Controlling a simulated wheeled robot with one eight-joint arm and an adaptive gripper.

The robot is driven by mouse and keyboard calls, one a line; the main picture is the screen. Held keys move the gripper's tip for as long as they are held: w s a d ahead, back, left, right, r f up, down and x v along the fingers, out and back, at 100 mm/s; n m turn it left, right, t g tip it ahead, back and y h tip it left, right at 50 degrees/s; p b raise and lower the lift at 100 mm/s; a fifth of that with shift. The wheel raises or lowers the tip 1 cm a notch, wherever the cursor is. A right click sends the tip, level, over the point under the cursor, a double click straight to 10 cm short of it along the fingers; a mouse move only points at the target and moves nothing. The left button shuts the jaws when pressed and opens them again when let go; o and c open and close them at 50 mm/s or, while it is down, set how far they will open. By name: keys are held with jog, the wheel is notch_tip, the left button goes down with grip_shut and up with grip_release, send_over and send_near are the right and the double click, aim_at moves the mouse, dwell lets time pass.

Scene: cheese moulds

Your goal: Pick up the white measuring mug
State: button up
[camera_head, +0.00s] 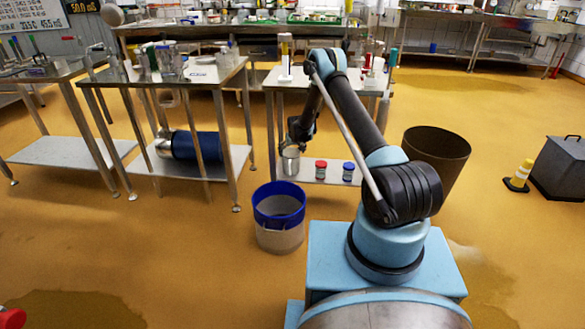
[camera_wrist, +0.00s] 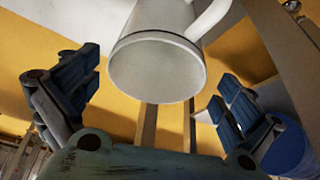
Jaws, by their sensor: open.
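The white measuring mug (camera_wrist: 165,25) fills the upper middle of the wrist view, with its handle (camera_wrist: 208,18) at the upper right and a round pale end facing the camera. My gripper (camera_wrist: 155,88) is open, with one dark finger left of the mug and one to the right; a gap shows on both sides. In the head view, my gripper (camera_head: 300,132) is low beside the middle table. A greyish cylinder (camera_head: 291,162) just below it, at the left end of the lower shelf, appears to be the mug; its handle cannot be made out there.
A red-lidded jar (camera_head: 321,170) and a blue-lidded jar (camera_head: 348,171) stand on the lower shelf (camera_head: 308,177) to the right. A blue-rimmed bucket (camera_head: 280,236) stands on the floor in front. Table legs flank the shelf. A brown bin (camera_head: 440,153) stands right of my arm.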

jog(key=shift+s+d+x, duration=0.1)
jog(key=shift+s+x, duration=0.05)
jog(key=shift+x, duration=1.5)
jog(key=shift+s+d+x, duration=0.15)
jog(key=shift+x, duration=1.5)
jog(key=shift+f, duration=0.15)
jog(key=c, duration=1.1)
